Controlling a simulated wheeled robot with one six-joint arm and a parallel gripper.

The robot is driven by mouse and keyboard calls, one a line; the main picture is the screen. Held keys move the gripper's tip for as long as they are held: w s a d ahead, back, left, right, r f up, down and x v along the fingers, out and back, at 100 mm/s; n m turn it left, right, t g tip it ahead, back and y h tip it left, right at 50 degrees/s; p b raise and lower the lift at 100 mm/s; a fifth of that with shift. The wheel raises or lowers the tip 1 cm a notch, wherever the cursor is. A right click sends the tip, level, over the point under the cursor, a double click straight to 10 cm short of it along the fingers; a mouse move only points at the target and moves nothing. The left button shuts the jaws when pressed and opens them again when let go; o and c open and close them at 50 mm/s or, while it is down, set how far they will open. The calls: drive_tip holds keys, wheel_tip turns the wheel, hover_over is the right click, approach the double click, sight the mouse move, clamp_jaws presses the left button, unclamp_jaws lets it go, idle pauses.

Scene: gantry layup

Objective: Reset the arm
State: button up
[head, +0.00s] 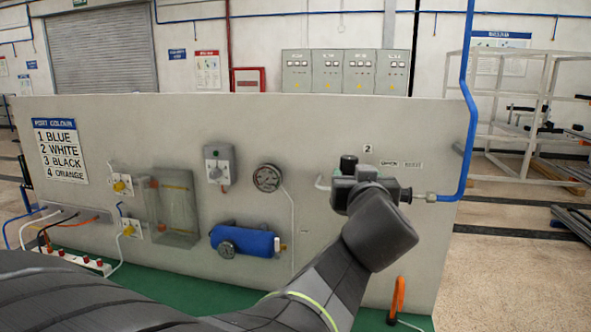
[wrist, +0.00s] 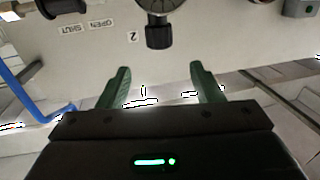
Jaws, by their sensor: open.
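My gripper (wrist: 160,84) shows in the wrist view with its two green fingers spread apart and nothing between them. In the head view my dark grey arm reaches from the lower left to the right part of the panel (head: 320,125); the fingers cannot be made out there. A black knob (wrist: 158,36) on a round fitting lies beyond the fingertips in the wrist view, apart from them. The same black knob (head: 348,163) shows just above my wrist in the head view, below the "2" label (head: 368,148). My arm hides part of the fitting.
The panel carries a pressure gauge (head: 267,178), a blue cylinder (head: 243,240), a clear-covered box (head: 172,205) and a grey switch box (head: 217,165). A blue pipe (head: 466,140) rises at the right. An orange-handled item (head: 397,295) stands low on the right. Open floor lies right of the panel.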

sight(349, 156)
drive_tip(key=shift+w, duration=0.1)
drive_tip(key=w, duration=0.4)
drive_tip(key=w+d+b, duration=0.1)
drive_tip(key=w, duration=0.4)
drive_tip(key=w+b, duration=0.1)
drive_tip(key=w, duration=0.3)
drive_tip(key=shift+w+d, duration=0.15)
drive_tip(key=shift+w, duration=0.2)
drive_tip(key=shift+s, duration=0.1)
drive_tip(key=s+a+p, duration=0.1)
drive_tip(key=s+p, duration=0.1)
drive_tip(key=s, duration=1.2)
drive_tip(key=w+b, duration=0.1)
drive_tip(key=w, duration=0.8)
drive_tip(key=w+d+b, duration=0.1)
drive_tip(key=w, duration=0.4)
drive_tip(key=shift+w+f+b, duration=0.15)
drive_tip(key=shift+w+b, duration=0.05)
drive_tip(key=shift+b, duration=0.1)
drive_tip(key=shift+w+f+b, duration=0.1)
drive_tip(key=shift+f+b, duration=0.1)
drive_tip(key=shift+b, duration=0.35)
drive_tip(key=shift+r+h+b, duration=0.1)
drive_tip(key=shift+h+b, duration=0.2)
drive_tip(key=shift+b, duration=0.55)
drive_tip(key=shift+m+b, duration=0.3)
drive_tip(key=shift+b, duration=0.5)
